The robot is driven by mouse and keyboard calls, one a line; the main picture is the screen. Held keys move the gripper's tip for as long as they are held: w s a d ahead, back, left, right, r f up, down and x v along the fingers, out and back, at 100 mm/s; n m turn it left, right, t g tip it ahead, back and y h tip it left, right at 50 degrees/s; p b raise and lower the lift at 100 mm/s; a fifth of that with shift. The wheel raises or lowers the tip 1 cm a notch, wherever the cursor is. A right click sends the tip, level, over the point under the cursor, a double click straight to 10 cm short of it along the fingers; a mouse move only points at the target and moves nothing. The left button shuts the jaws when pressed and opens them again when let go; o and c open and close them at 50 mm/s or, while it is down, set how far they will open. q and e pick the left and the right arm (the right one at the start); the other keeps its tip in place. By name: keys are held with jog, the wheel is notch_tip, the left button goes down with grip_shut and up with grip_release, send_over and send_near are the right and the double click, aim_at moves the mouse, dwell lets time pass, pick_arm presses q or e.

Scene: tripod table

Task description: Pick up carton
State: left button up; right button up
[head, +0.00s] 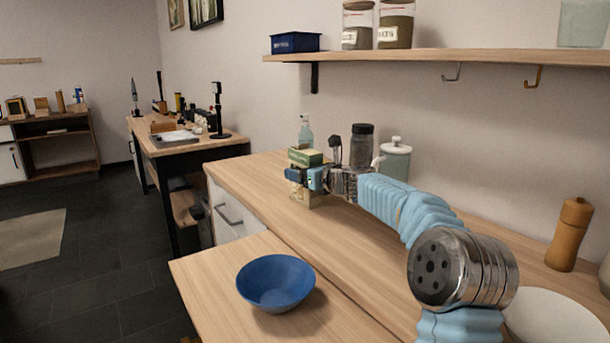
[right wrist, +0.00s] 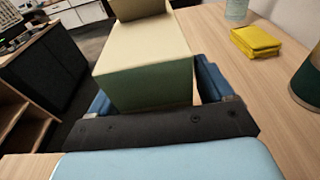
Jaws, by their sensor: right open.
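The carton (head: 305,157), green and cream, stands upright on the wooden counter, and my right gripper partly hides it in the head view. In the right wrist view the carton (right wrist: 145,60) fills the upper middle, with its pale top and shaded green side showing. My right gripper (head: 304,177) is open at the carton. In the right wrist view its blue fingers (right wrist: 155,92) show on either side of the carton. I cannot tell whether they touch it. My left gripper is not in view.
Close behind are a clear bottle (head: 305,133), a dark-lidded jar (head: 361,146) and a pale canister (head: 395,160). A blue bowl (head: 275,283) sits on the lower front surface. A shelf (head: 430,56) hangs above.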

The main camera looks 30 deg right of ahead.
jog(key=c, duration=1.3)
jog(key=shift+c, duration=0.2)
